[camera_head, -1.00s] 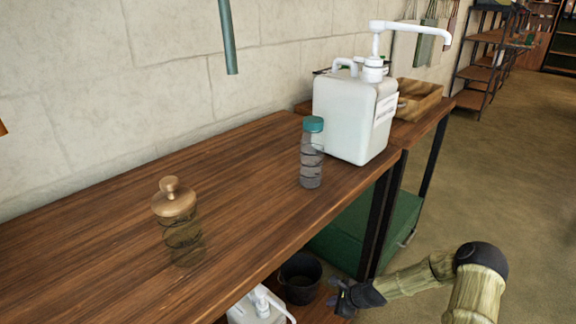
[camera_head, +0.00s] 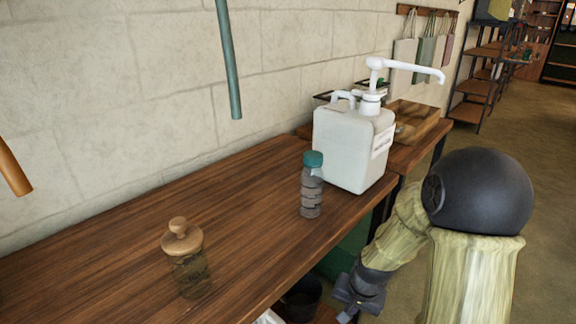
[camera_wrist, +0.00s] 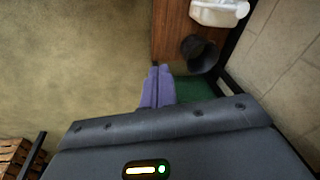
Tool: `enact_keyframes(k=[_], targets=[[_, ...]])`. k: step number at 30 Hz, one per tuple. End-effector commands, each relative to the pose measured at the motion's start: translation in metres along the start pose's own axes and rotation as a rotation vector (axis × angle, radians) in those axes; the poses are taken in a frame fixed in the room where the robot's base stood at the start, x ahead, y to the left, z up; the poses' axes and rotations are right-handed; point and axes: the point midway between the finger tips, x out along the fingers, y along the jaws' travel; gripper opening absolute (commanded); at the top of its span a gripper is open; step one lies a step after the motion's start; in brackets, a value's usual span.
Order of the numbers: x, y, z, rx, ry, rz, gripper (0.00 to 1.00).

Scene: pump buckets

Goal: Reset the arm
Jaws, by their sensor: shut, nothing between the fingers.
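My gripper (camera_head: 357,300) hangs low in front of the wooden table's front edge in the head view, at the lower right, below the tabletop. In the wrist view my gripper (camera_wrist: 158,80) points toward the floor and lower shelf; its fingers are together with nothing between them. My arm rises on the right side of the head view, with its dark elbow joint large in front of the floor.
The wooden table (camera_head: 130,236) holds a white pump jug (camera_head: 345,150), a teal-capped bottle (camera_head: 311,190) and a wood-lidded jar (camera_head: 188,268). A black bucket (camera_wrist: 199,54) and white container (camera_wrist: 217,12) sit on the lower shelf. Open floor (camera_wrist: 70,60) lies beside it.

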Motion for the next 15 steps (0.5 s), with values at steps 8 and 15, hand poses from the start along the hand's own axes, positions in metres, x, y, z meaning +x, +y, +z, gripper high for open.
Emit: enact_keyframes(k=[8,15], targets=[[-0.079,0.01,0.036,-0.253,0.041,0.051,0.0],[-0.114,0.018,0.062,-0.387,0.053,0.064,0.0]])
